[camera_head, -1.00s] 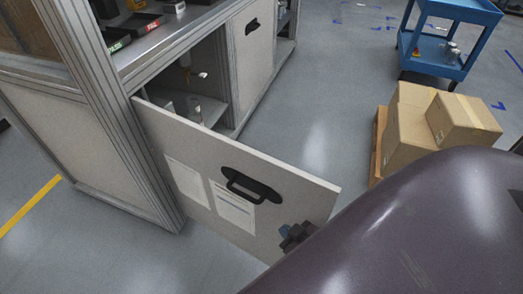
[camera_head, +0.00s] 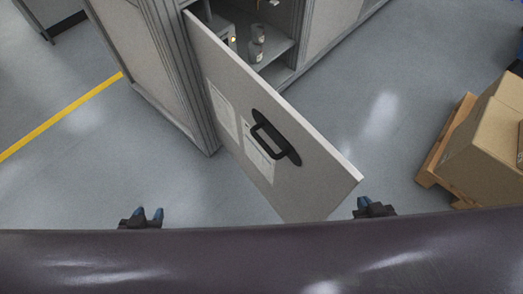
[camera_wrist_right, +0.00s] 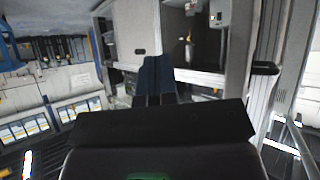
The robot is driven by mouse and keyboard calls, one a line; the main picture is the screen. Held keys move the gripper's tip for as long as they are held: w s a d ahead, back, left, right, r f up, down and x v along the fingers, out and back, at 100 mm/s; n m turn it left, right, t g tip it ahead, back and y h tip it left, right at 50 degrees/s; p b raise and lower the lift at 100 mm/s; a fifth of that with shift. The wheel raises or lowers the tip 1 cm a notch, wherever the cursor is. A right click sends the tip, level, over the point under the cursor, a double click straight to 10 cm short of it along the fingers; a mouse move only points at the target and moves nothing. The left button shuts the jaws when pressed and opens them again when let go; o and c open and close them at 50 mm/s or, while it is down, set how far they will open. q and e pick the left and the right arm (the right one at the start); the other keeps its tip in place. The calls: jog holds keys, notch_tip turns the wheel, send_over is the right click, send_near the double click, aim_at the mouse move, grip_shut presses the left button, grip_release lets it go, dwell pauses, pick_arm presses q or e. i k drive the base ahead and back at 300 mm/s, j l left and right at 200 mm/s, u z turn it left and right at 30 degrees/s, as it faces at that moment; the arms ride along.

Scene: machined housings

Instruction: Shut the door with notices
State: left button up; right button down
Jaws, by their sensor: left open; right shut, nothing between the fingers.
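The door with notices (camera_head: 225,75) is a light grey panel standing open from the cabinet, hinged at the grey frame post (camera_head: 178,60). Two white paper notices (camera_head: 259,158) and a black pull handle (camera_head: 268,138) are on its face. My left gripper (camera_head: 150,214) is open and empty, left of the door and apart from it. My right gripper (camera_head: 372,203) is shut and empty, just right of the door's free lower corner; I cannot tell whether it touches. Its blue fingers show together in the right wrist view (camera_wrist_right: 157,78). My own dark body hides the floor below.
The open cabinet compartment shows a shelf (camera_head: 268,66) with small grey containers (camera_head: 257,45). Cardboard boxes (camera_head: 490,140) on a wooden pallet (camera_head: 440,160) stand at the right. Floor between pallet and door is clear. A yellow line (camera_head: 60,117) crosses the floor at left.

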aim_at(304, 178)
jog(key=j+z, duration=0.1)
jog(key=z, duration=0.8)
jog(key=j+z, duration=0.4)
jog(key=k+j+z, duration=0.1)
jog(key=j+z, duration=0.3)
jog(key=k+j+z, duration=0.2)
jog(key=j, duration=0.15)
jog(key=k+j+z, duration=0.2)
jog(key=j, duration=0.2)
jog(key=k+j, duration=0.35)
jog(key=j, duration=0.3)
jog(key=k+j, duration=0.2)
jog(key=i+j+z, duration=0.05)
jog(key=j, duration=0.05)
